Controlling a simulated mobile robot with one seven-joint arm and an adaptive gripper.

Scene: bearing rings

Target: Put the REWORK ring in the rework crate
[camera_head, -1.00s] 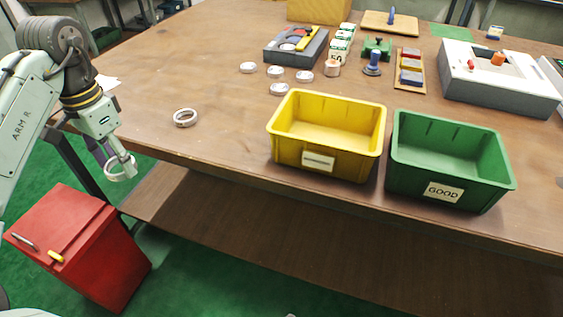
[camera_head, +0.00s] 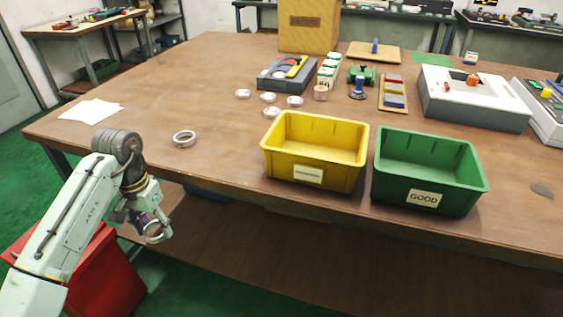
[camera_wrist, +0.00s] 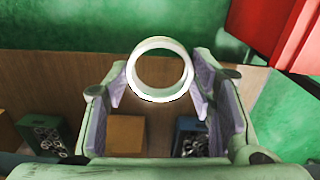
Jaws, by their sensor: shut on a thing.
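My gripper (camera_head: 152,226) is shut on a pale metal ring (camera_head: 156,239) in front of the table's near left edge, below the tabletop level. The wrist view shows the held ring (camera_wrist: 160,98) at the fingertips, its hole facing the camera; no marking is readable on it. Another ring (camera_head: 184,143) lies flat on the table. A yellow crate (camera_head: 318,148) stands near the front edge, its label too small to read. A green crate (camera_head: 425,174) labelled GOOD stands to its right.
A red cabinet (camera_head: 108,282) stands below my gripper. Several small white discs (camera_head: 268,98), a grey tray (camera_head: 285,84) and a grey machine (camera_head: 472,108) lie farther back. Papers (camera_head: 91,110) lie at the left. The front left tabletop is mostly clear.

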